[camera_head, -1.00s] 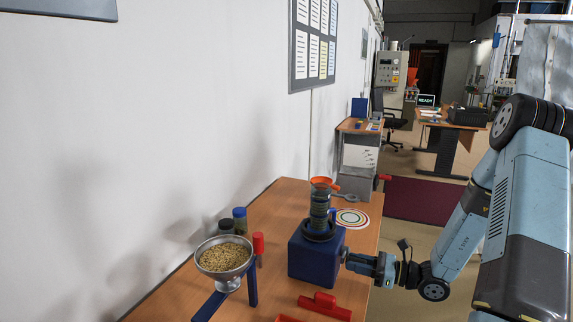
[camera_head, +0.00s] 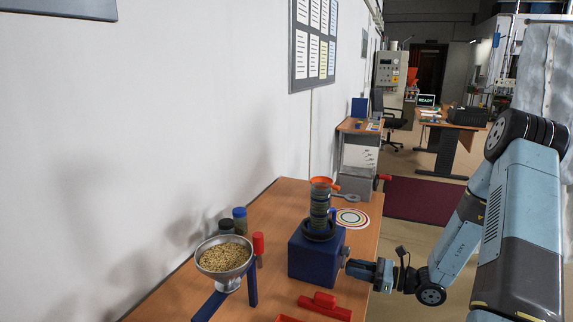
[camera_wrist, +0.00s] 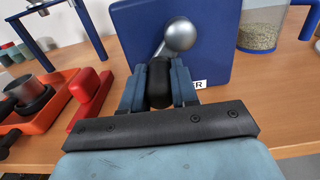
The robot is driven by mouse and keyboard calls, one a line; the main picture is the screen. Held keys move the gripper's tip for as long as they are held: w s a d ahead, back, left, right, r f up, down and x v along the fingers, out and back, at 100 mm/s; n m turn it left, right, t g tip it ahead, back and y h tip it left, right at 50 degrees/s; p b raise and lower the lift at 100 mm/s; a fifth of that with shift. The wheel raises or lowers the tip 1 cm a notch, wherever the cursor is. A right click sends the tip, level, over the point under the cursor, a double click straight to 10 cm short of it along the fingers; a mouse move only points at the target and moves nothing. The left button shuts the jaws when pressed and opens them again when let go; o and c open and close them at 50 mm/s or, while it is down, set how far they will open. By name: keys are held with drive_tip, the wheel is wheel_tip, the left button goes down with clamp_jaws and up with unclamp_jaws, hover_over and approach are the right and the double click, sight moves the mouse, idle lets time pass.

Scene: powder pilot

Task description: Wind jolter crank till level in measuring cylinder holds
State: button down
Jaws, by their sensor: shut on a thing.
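The jolter is a blue box (camera_head: 312,255) on the wooden table, and its side fills the middle of the wrist view (camera_wrist: 215,60). The powder level inside is too small to read. The crank has a silver hub (camera_wrist: 181,34) and a black knob (camera_wrist: 160,85). My gripper (camera_head: 352,267) is at the box's right side; in the wrist view my gripper (camera_wrist: 159,75) is shut on the knob, which sits between both fingers below and left of the hub.
A metal funnel of grain (camera_head: 225,256) stands on a blue stand at the left. A red scraper-like piece (camera_head: 325,304) lies in front of the jolter. A clear jug with grain (camera_wrist: 260,30) stands right of the box. Small jars (camera_head: 240,220) stand behind.

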drive_tip(key=shift+w+d+f, duration=0.25)
drive_tip(key=shift+w+f, duration=0.05)
drive_tip(key=shift+w, duration=0.25)
drive_tip(key=shift+w+d+f, duration=0.1)
drive_tip(key=shift+w+d, duration=0.15)
drive_tip(key=shift+w, duration=0.3)
drive_tip(key=shift+w+d, duration=0.2)
drive_tip(key=shift+w, duration=0.3)
drive_tip(key=c, duration=1)
unclamp_jaws()
drive_tip(key=v, duration=0.7)
